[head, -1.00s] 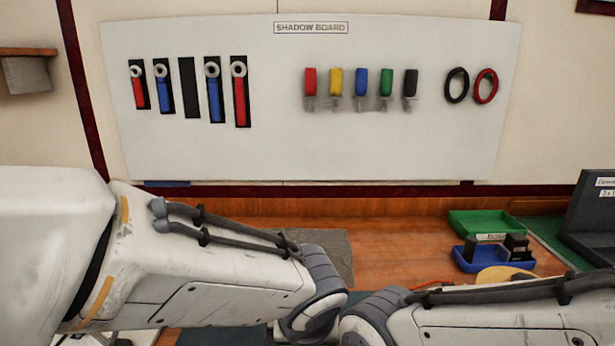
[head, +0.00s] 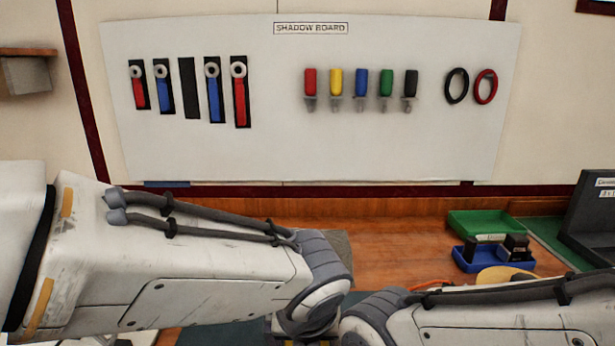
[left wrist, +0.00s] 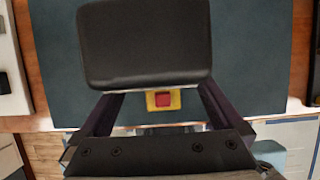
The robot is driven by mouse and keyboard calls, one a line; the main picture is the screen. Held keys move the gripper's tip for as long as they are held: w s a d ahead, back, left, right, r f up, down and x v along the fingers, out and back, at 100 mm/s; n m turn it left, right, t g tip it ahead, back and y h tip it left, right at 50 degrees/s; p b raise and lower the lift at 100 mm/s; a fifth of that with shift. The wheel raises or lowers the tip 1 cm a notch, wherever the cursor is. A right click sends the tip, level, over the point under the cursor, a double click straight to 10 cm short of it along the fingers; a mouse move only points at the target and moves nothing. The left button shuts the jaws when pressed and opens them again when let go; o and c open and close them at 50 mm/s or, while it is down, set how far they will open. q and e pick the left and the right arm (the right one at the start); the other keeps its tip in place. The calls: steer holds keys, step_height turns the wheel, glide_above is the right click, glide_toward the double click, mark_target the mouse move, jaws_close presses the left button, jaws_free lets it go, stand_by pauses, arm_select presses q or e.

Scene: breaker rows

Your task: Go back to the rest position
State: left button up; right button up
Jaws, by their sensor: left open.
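My left arm (head: 190,265) comes in from the left in the head view and bends at a grey joint near the bottom middle. Its gripper is below the picture there. In the left wrist view my left gripper (left wrist: 157,100) shows as two dark fingers set apart, open. A large dark block (left wrist: 145,45) stands across the upper part of that view; I cannot tell what it is. A red square on a yellow plate (left wrist: 163,99) shows between the fingers. My right arm (head: 500,318) lies along the bottom right of the head view, its gripper out of the picture.
A white shadow board (head: 270,150) on the wall holds wrenches, screwdrivers and two rings; one dark slot is empty. A green tray (head: 470,222) and a blue tray (head: 475,264) stand on the wooden bench (head: 390,240). A dark grey box (head: 590,220) is at right.

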arm_select(q)
steer(key=b+x, duration=0.1)
steer(key=x, duration=0.3)
step_height(320, 180, up, 9)
steer(key=p, duration=0.5)
steer(key=shift+s, duration=0.1)
